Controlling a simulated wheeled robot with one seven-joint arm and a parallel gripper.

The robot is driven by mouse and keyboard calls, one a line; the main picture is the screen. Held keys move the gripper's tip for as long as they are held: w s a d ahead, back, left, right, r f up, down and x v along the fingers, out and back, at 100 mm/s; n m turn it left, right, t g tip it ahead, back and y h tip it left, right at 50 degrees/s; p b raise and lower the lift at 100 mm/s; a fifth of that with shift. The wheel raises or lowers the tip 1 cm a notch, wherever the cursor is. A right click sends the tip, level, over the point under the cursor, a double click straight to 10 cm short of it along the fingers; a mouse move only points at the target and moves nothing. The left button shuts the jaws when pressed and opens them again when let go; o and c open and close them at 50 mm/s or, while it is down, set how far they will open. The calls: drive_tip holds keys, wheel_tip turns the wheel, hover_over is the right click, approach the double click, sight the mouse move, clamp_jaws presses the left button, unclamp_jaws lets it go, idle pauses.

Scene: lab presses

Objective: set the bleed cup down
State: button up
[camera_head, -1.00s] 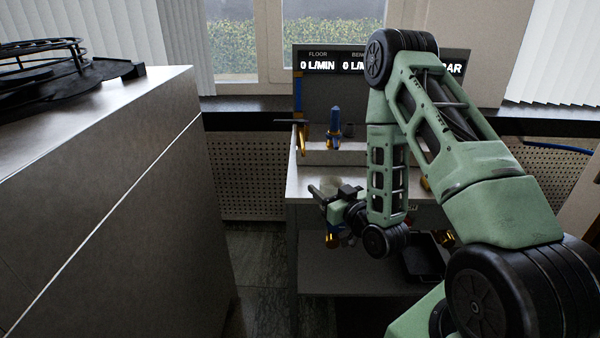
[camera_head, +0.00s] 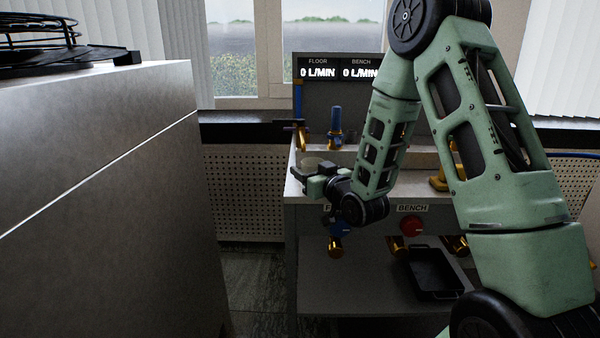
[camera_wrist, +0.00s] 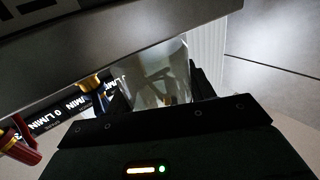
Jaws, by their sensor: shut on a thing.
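The bleed cup looks like a small clear cup (camera_head: 314,162), seen in the head view at the left end of the bench top (camera_head: 295,187). My gripper (camera_head: 312,171) is shut on it. In the wrist view the glassy cup (camera_wrist: 157,75) stands between the dark fingers, with reflections in its wall. The cup's foot is hidden in the head view, so I cannot tell whether it touches the bench top.
A blue-topped brass fitting (camera_head: 335,128) and a brass fitting with a dark lever (camera_head: 301,136) stand behind the cup. A red BENCH knob (camera_head: 411,226) is on the front. A black tray (camera_head: 435,274) lies on the lower shelf. A steel cabinet (camera_head: 110,190) is left.

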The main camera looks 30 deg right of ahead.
drive_tip(key=w, duration=0.4)
drive_tip(key=shift+w+d, duration=0.1)
drive_tip(key=shift+w, duration=0.2)
drive_tip(key=shift+f+b, duration=0.3)
drive_tip(key=shift+f, duration=0.2)
drive_tip(key=o, duration=1)
drive_tip(key=shift+c, duration=0.2)
drive_tip(key=shift+r, duration=0.1)
